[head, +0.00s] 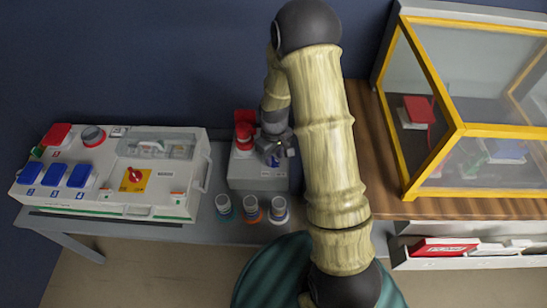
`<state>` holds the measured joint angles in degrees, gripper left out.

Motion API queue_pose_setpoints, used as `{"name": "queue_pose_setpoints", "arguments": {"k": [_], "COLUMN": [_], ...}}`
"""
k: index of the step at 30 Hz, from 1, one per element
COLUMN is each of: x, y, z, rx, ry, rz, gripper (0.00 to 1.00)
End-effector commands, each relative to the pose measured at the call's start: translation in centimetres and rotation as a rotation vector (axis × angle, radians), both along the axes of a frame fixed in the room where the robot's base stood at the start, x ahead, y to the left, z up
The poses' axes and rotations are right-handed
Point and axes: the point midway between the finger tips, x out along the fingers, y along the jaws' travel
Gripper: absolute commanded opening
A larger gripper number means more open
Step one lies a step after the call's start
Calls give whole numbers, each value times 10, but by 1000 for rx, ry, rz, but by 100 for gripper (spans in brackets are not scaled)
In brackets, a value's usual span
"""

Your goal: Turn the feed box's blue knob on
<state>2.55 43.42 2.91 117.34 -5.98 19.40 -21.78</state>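A small grey box (246,172) stands on the grey bench, to the right of the large white panel box. I take it to be the feed box. A red upright fitting (244,137) is on its top left. A small patch of blue, likely the blue knob (275,160), shows at the box's upper right, just under my gripper (277,154). My gripper points down over the box's right side and covers part of it. The fingers are small and dark here. I cannot tell whether they touch the knob or how wide they stand.
The white panel box (118,200) has blue covers, red and dark red knobs and a red rotary switch (134,175). Several small ringed cups (250,207) stand in front of the grey box. A yellow-framed clear case (455,150) stands right on a wooden top (470,208).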

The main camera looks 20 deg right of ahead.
Motion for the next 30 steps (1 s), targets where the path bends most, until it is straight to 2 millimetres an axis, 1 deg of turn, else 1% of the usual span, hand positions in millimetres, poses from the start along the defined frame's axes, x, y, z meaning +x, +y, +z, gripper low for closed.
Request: {"name": "queue_pose_setpoints", "arguments": {"k": [3,10,11,15,16,24,30], "x": [0,0,0,0,0,0,0], "y": [0,0,0,0,0,0,0], "z": [-6,-6,-5,-5,-5,-5,-4], "rx": [-1,-1,-1,-1,-1,-1,-1], "ry": [0,0,0,0,0,0,0], "rz": [0,0,0,0,0,-8,-53], "gripper": [33,33,29,1,0,0,0]}}
